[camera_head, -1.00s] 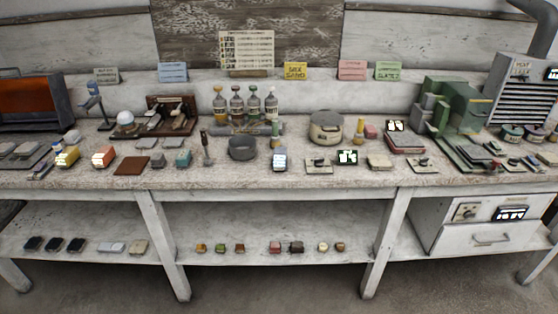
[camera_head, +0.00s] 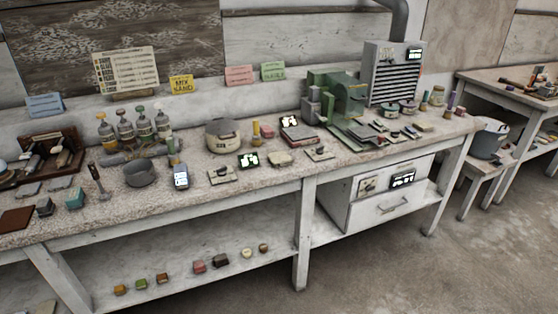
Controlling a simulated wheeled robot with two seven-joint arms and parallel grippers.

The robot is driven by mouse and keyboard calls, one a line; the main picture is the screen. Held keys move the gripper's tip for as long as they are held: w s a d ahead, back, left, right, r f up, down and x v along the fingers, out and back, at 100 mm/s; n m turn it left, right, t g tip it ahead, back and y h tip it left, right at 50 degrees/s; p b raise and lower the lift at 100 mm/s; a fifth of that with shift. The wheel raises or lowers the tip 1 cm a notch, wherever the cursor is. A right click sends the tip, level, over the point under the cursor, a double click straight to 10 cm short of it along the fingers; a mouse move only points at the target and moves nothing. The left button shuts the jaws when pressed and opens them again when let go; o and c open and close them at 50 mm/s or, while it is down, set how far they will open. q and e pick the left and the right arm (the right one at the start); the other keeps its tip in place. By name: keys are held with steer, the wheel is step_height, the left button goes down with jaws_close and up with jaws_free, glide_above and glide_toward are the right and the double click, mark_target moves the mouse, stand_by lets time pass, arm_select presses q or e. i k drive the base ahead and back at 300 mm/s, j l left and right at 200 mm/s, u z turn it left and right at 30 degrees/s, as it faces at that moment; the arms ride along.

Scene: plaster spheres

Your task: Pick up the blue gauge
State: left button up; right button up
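A small upright handheld device with a blue-grey body and a bright display (camera_head: 180,177) stands near the front edge of the workbench (camera_head: 240,203), right of a dark grey bowl (camera_head: 140,174). It looks most like the blue gauge, but it is too small to be sure. A teal block (camera_head: 75,199) lies further left near the front edge. Neither of my grippers is in view.
A green machine (camera_head: 338,95) and a grey vented cabinet (camera_head: 393,72) stand at the bench's right. Several small blocks lie on the lower shelf (camera_head: 190,285). A second table (camera_head: 505,95) and a grey bucket (camera_head: 488,138) are further right. Open floor (camera_head: 450,270) lies in front.

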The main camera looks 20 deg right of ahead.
mark_target(180, 176)
steer(key=u, duration=0.3)
steer(key=l+u, duration=0.35)
steer(key=i+l+u, duration=0.1)
steer(key=u, duration=0.25)
steer(key=l+u, duration=0.45)
steer(key=l, duration=0.3)
steer(key=k+l, duration=0.15)
steer(key=l, duration=0.25)
steer(key=k+l+u, duration=0.15)
steer(key=l, duration=0.7)
steer(key=k+l+u, duration=0.15)
steer(key=l, duration=0.2)
